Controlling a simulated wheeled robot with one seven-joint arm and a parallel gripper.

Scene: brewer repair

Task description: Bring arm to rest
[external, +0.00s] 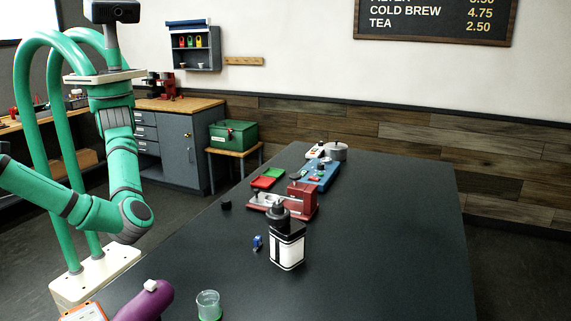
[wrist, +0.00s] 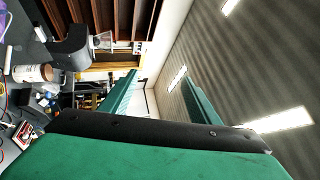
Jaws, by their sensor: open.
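My arm (external: 125,180) is green with grey joints. In the external view it hangs from the shoulder, bends at the elbow left of the dark table, and its forearm runs out past the left edge. My gripper is outside that view. In the wrist view my gripper (wrist: 160,76) shows as two green fingers, spread apart with nothing between them, beyond a black strip and a green body. The wrist view is turned sideways, with the ceiling on the right and shelves at upper left.
The dark table (external: 390,240) holds a black-and-white bottle (external: 287,248), a red fixture (external: 300,200), a blue tray (external: 322,175) and a glass cup (external: 208,304). A purple object (external: 146,301) is near the front. A green box (external: 233,135) sits on a stand behind. The table's right side is clear.

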